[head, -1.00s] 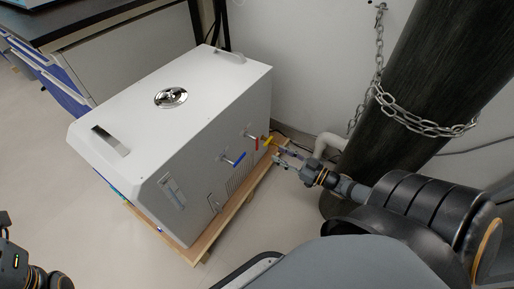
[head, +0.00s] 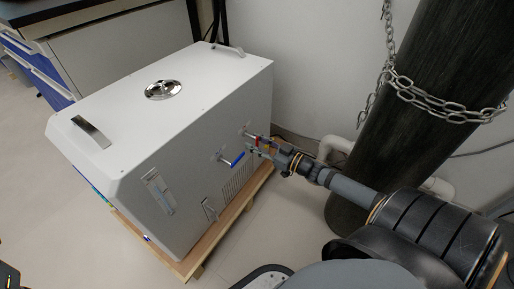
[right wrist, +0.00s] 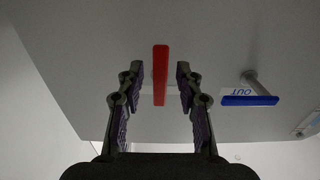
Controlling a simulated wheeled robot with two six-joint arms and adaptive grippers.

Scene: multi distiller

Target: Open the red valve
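The red valve (right wrist: 160,75) has a flat red handle that stands upright in the right wrist view, on the white machine's side panel (right wrist: 85,60). In the head view the red valve (head: 261,141) is partly hidden by my right gripper (head: 262,148). In the right wrist view my right gripper (right wrist: 158,78) is open, with one finger on each side of the red handle and a gap on both sides. The left gripper is not seen; only a small dark part of my left arm shows at the lower left corner.
A blue valve handle (head: 237,158) sits left of the red one; it also shows in the right wrist view (right wrist: 249,100), near an "OUT" label. The machine (head: 190,85) stands on a wooden pallet (head: 190,263). A chained dark cylinder (head: 420,90) and pale pipe (head: 330,148) stand right.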

